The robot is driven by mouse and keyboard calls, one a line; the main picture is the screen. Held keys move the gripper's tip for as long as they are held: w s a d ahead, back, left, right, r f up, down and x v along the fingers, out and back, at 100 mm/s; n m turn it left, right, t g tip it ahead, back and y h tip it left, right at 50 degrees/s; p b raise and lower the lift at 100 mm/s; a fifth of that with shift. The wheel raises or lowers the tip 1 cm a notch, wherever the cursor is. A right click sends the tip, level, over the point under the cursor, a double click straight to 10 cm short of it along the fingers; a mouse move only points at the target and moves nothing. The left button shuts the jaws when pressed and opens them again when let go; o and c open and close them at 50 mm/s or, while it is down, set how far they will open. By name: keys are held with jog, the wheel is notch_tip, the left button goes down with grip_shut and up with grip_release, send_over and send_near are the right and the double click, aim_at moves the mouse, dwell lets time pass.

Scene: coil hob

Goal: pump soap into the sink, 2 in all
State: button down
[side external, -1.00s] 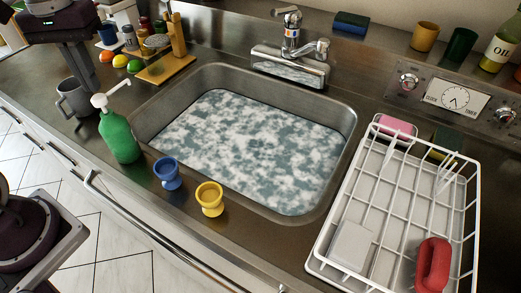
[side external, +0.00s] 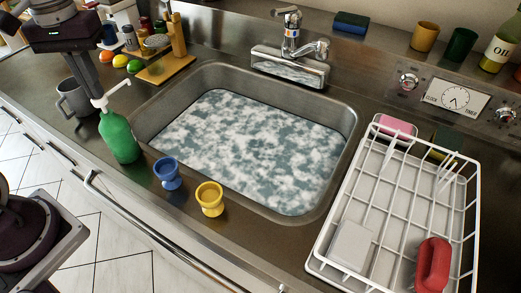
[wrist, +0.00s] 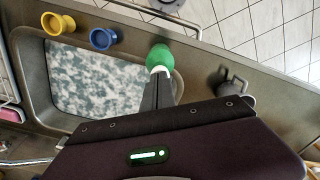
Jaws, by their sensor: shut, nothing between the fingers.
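The green soap bottle (side external: 119,138) stands upright on the counter at the sink's left front corner. Its white pump head (side external: 99,102) has a spout angled up and right, toward the sink side. My gripper (side external: 95,94) is shut and empty, pointing down with its fingertips at or just above the pump head; I cannot tell whether they touch. In the wrist view the shut fingers (wrist: 160,75) overlap the white pump top, with the green bottle (wrist: 160,56) beyond. The sink (side external: 240,150) holds foamy water.
A grey mug (side external: 73,98) stands close left of the bottle. Blue (side external: 168,173) and yellow (side external: 210,198) cups stand along the front edge. A white dish rack (side external: 335,215) is at right. The tap (side external: 291,40) is behind the sink.

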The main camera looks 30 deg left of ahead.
jog(key=shift+f, duration=0.65)
jog(key=shift+r, duration=1.45)
notch_tip(320, 180, up, 6)
